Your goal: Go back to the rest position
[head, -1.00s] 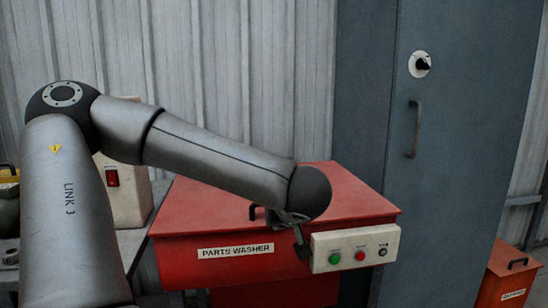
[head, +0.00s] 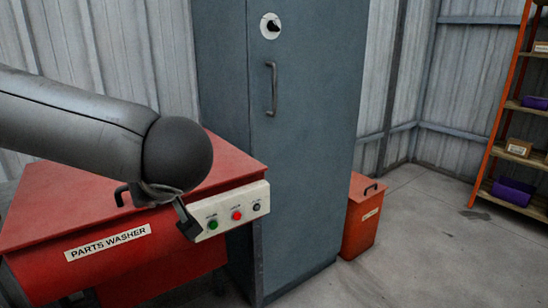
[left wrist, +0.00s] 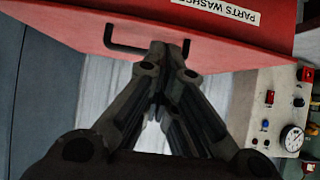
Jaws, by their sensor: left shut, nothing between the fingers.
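My left gripper (head: 186,220) is shut and empty. In the head view it is partly hidden under the dark wrist joint of my left arm, in front of the red parts washer (head: 60,205). Its fingers show just left of the washer's white control panel (head: 232,210); I cannot tell whether they touch it. In the left wrist view the closed fingers (left wrist: 160,52) point toward the red washer (left wrist: 240,45) and overlap its black handle (left wrist: 125,48). My right gripper is in neither view.
A tall grey-blue cabinet (head: 300,140) stands right of the washer. A red lidded bin (head: 362,220) sits beside it. An orange-framed shelf (head: 500,120) stands at the far right. The floor (head: 420,250) between bin and shelf is clear.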

